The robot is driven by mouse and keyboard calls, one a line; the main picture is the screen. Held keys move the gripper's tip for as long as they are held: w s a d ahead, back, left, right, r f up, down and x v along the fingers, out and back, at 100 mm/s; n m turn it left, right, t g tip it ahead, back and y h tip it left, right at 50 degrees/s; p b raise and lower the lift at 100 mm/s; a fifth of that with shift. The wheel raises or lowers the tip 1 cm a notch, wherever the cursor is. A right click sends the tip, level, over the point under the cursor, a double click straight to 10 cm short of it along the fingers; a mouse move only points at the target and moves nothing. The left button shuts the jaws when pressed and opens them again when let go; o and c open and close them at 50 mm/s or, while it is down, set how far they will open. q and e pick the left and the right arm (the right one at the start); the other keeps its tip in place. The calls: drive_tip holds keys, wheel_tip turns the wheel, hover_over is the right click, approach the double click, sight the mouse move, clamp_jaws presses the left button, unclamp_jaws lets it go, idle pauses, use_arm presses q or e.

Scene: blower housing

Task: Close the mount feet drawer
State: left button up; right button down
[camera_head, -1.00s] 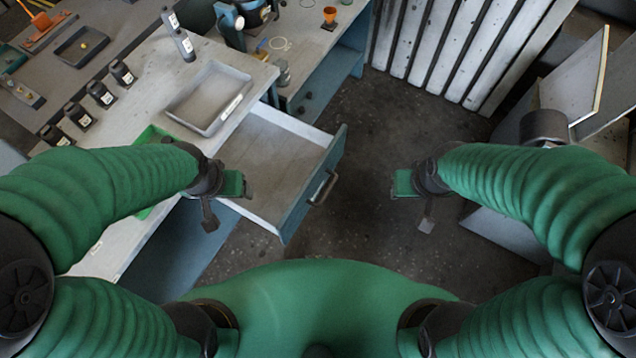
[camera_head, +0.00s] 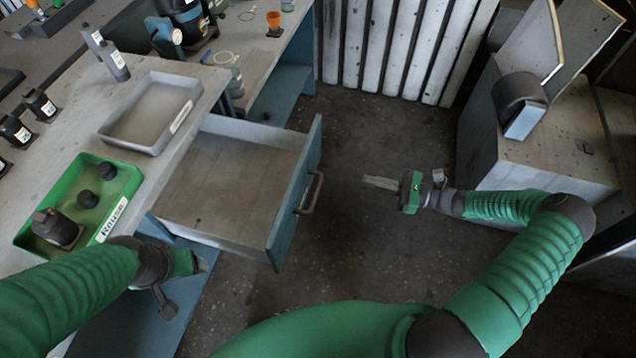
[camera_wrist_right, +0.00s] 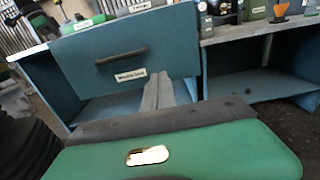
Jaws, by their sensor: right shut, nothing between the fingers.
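The drawer (camera_head: 228,185) stands pulled out from the workbench, its inside empty. Its blue front with a dark bar handle (camera_head: 311,192) faces right. The drawer front (camera_wrist_right: 131,55) also shows in the right wrist view, with the handle across it and a white label below the handle. My right gripper (camera_head: 367,182) is shut and empty. It points left at the drawer front, to the right of the handle and apart from it. My left gripper (camera_head: 203,265) is low at the bench's front edge, near the drawer's near corner; its fingers are too small to tell.
A green tray (camera_head: 128,190) with several dark parts and a grey tray (camera_head: 190,88) lie on the bench. A grey cabinet (camera_head: 540,150) with a dark cylinder on it stands right. White slatted panels (camera_head: 400,40) are behind. Open floor (camera_head: 350,260) lies right of the drawer.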

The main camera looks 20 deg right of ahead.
sight(312, 167)
drive_tip(key=x, duration=1.3)
drive_tip(key=shift+w+a+b, duration=0.3)
drive_tip(key=shift+w+a, duration=0.15)
